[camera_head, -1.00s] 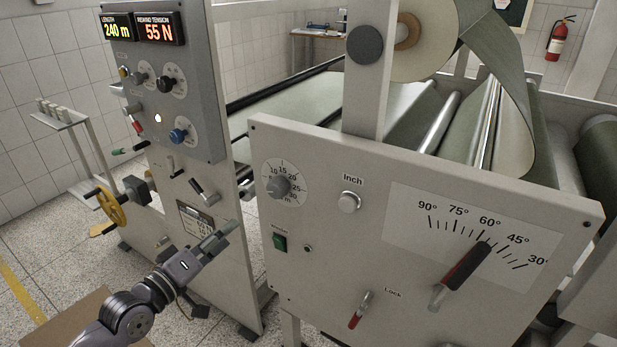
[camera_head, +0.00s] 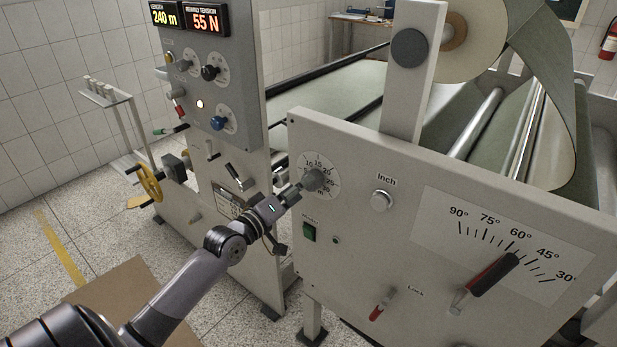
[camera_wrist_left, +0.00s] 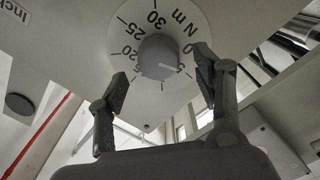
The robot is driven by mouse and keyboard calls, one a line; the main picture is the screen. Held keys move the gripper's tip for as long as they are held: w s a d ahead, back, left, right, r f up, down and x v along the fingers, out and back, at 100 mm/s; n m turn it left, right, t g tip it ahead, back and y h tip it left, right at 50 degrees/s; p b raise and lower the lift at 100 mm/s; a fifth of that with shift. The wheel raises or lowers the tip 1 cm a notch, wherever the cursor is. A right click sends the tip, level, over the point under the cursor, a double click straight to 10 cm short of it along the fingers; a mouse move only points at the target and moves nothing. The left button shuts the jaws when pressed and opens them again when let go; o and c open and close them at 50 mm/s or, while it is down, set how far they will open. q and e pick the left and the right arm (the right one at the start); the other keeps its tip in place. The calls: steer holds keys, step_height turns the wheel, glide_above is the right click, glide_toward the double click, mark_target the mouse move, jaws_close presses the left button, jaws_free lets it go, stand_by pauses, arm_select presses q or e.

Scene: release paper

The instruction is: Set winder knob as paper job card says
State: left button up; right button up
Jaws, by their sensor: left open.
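The grey winder knob (camera_head: 314,180) sits on a round white dial on the near cabinet's front panel. In the left wrist view the knob (camera_wrist_left: 159,57) has a pale index line towards the lower right, near the low end of the N m scale. My left gripper (camera_head: 298,188) is open in front of the dial. In the wrist view its fingertips (camera_wrist_left: 162,82) stand on either side of the knob's lower part; I cannot tell if they touch it. The job card (camera_head: 228,203) on the tall cabinet is partly hidden by my arm and unreadable. My right gripper is not in view.
Close to the dial are the Inch button (camera_head: 381,200), a green switch (camera_head: 309,232) and the red Lock lever (camera_head: 382,303). The tall cabinet's display (camera_head: 205,20) reads 240 m and 55 N.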

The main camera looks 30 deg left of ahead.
mark_target(310, 191)
arm_select(q)
steer(key=shift+w+d, duration=0.2)
steer(key=shift+w, duration=1.9)
steer(key=c, duration=1.1)
steer(key=shift+c, duration=0.2)
steer(key=shift+m+p, duration=0.35)
steer(key=shift+m, duration=0.05)
steer(key=m, duration=0.2)
steer(key=shift+r+m, duration=0.1)
steer(key=shift+m, duration=0.3)
steer(key=m+p, duration=0.1)
steer(key=m, duration=0.2)
steer(key=shift+d+m, duration=0.1)
steer(key=shift+m, duration=0.2)
steer(key=m, duration=0.5)
steer(key=shift+d+m+p, duration=0.1)
steer(key=shift+m+p, duration=0.2)
steer(key=shift+p, duration=0.1)
